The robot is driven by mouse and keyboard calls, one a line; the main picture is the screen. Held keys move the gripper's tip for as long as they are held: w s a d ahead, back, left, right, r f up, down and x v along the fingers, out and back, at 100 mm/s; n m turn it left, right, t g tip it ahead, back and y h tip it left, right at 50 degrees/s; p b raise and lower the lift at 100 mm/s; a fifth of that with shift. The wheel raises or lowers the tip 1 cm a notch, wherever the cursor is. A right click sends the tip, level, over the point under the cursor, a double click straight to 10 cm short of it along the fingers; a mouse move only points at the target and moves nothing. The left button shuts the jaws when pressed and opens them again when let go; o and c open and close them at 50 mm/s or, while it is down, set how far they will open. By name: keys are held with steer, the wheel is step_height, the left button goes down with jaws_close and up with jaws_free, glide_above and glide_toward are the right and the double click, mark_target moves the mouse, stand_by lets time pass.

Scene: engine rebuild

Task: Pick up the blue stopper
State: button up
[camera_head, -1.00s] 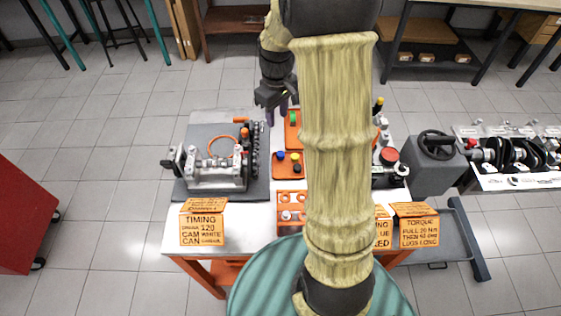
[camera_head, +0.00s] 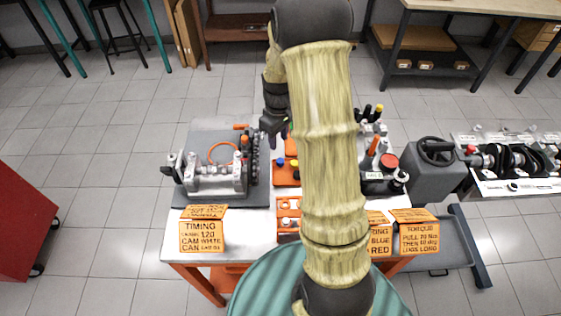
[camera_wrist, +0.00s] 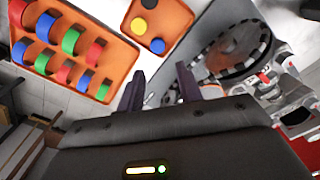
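The blue stopper (camera_head: 280,162) sits on a small orange tray (camera_head: 284,178) in the middle of the table. In the head view my gripper (camera_head: 272,132) is above the table, behind the small tray. My arm hides part of the table.
An engine block (camera_head: 215,180) stands on a grey mat to the left. An orange tray of red, green and blue rings (camera_wrist: 106,82) is in the wrist view. Orange sign cards (camera_head: 201,237) line the front edge. Tools and bottles (camera_head: 372,112) stand on the right.

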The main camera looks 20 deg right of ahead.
glide_above(280, 160)
step_height(280, 160, down, 5)
steer(key=shift+r, duration=0.1)
steer(key=shift+f+p, duration=0.85)
steer(key=shift+f, duration=1.8)
jaws_close()
